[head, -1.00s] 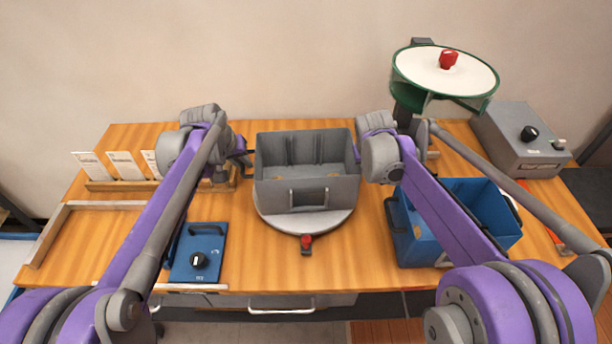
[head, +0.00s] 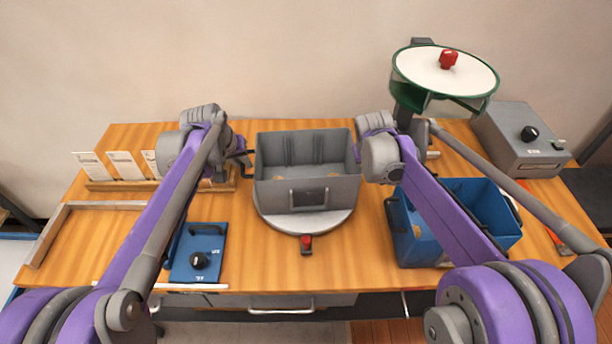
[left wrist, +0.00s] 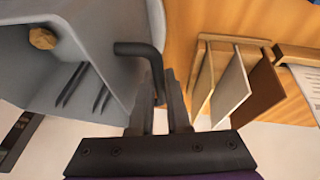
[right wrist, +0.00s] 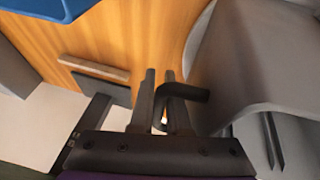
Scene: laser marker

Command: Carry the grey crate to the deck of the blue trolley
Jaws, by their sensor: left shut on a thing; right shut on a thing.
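The grey crate (head: 306,194), open-topped, is upright over a round grey turntable (head: 330,224) at the middle of the bench; whether it rests on it or hangs just above I cannot tell. A small brown piece (left wrist: 42,38) lies inside it. My left gripper (head: 246,162) is shut on the crate's left handle, a dark bar (left wrist: 138,49). My right gripper (head: 359,152) is shut on the right handle (right wrist: 184,91). The blue trolley is not clearly in view; a pale surface with a blue edge (head: 14,268) shows at the far left.
A blue bin (head: 408,240) stands right of the crate, under my right arm. A blue plate with a black knob (head: 208,243) lies at front left. A green-rimmed drum (head: 445,75) rises at back right beside a grey box (head: 520,140). Cards (head: 124,165) stand at back left.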

